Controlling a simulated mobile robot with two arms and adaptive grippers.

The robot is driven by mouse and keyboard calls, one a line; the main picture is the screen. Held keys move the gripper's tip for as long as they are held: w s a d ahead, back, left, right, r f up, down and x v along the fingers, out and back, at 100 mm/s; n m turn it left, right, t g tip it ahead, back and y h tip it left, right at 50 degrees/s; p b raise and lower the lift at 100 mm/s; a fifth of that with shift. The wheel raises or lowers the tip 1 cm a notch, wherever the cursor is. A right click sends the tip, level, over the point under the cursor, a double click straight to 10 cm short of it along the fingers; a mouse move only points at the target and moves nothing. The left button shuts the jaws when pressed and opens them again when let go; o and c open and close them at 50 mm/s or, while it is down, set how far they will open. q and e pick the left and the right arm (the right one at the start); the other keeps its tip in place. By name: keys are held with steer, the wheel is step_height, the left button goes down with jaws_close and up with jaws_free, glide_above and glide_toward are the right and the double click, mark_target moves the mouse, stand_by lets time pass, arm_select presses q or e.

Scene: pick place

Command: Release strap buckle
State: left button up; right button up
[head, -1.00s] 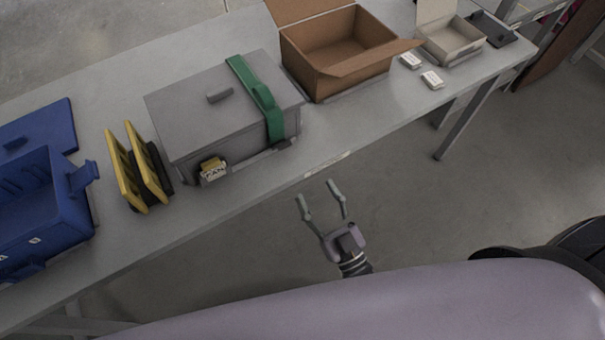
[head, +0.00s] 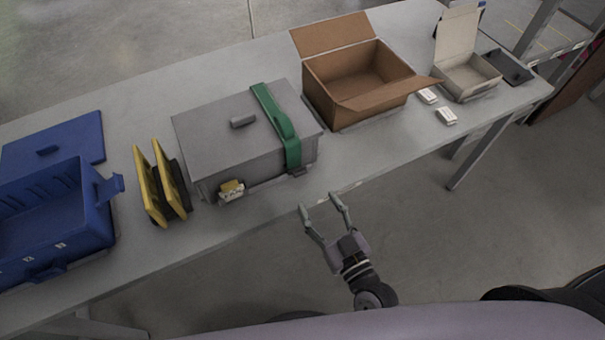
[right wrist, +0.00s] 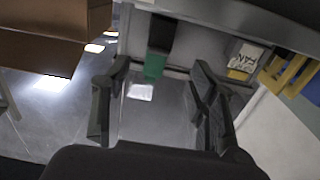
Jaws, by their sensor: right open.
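A grey lidded box (head: 215,135) stands on the table. A green strap (head: 275,120) runs across its lid and down its front right side. A small dark piece, perhaps the buckle (head: 298,171), shows at the strap's lower end. My right gripper (head: 318,203) is open and empty, just off the table's front edge, below and right of the strap end, not touching it. In the right wrist view the green strap (right wrist: 155,65) shows between the open fingers of my right gripper (right wrist: 160,72), beyond them. My left gripper is not in view.
A yellow-and-black item (head: 160,185) and a blue crate (head: 95,235) stand left of the box. An open cardboard box (head: 340,110) stands close on its right. Small white packs (head: 446,116) and an open white box (head: 470,85) lie farther right. The table front is clear.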

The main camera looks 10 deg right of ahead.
mark_target(298, 173)
steer(key=x, duration=0.9)
steer(key=shift+p, duration=0.3)
steer(key=shift+c, duration=0.4)
steer(key=c, duration=1)
steer(key=t+b, duration=0.1)
steer(key=b, duration=0.2)
steer(key=f+t+b, duration=0.1)
steer(key=b, duration=0.3)
steer(key=shift+s+d+f+y, duration=0.1)
steer(key=shift+s+f+y, duration=0.2)
steer(key=shift+y, duration=0.1)
steer(key=shift+r+t+b, duration=0.1)
steer(key=shift+t+b, duration=0.2)
steer(key=shift+b, duration=0.2)
steer(key=shift+r, duration=0.1)
